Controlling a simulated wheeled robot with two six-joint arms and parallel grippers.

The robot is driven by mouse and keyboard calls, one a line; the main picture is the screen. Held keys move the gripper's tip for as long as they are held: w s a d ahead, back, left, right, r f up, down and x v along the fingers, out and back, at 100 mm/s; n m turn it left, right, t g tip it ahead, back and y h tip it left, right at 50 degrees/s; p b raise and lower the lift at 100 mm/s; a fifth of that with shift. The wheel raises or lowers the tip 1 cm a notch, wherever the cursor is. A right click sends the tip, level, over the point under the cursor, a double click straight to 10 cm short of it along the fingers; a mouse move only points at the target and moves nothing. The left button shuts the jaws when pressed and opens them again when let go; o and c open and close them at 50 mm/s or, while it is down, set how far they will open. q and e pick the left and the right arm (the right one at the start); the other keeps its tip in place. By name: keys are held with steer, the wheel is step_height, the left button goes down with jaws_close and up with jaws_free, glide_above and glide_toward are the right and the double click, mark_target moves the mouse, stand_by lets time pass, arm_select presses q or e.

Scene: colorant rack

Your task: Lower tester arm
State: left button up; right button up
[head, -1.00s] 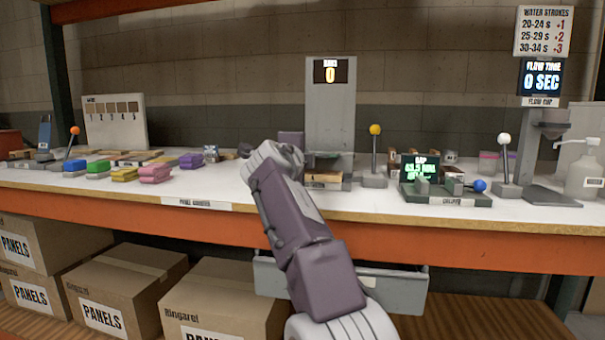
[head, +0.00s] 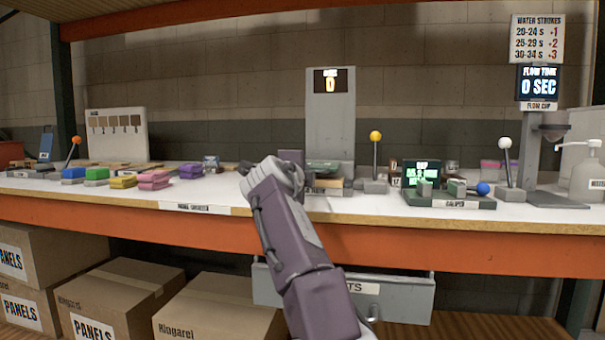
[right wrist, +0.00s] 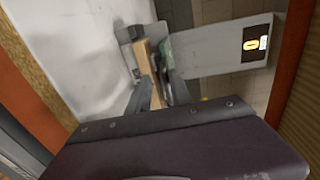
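The tester is a tall grey stand (head: 331,115) with a display reading 0, at the middle of the bench in the head view. It also shows at the upper right of the right wrist view (right wrist: 222,50). A dark green piece (head: 323,165), seemingly the tester arm, lies low across its front, above a tan block. In the right wrist view the tan block (right wrist: 149,68) shows beyond and between my fingers. My right gripper (right wrist: 155,84) appears open, its fingers apart close to the tester base; contact cannot be told. My left gripper is out of view.
A yellow-knobbed lever (head: 375,160) stands right of the tester, beside a caliper station (head: 450,195). Coloured blocks (head: 123,181) sit to the left. A grey drawer (head: 400,297) hangs under the bench front.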

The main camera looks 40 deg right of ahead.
steer(key=f+b+v, duration=0.1)
steer(key=v, duration=0.8)
steer(key=shift+r, duration=0.4)
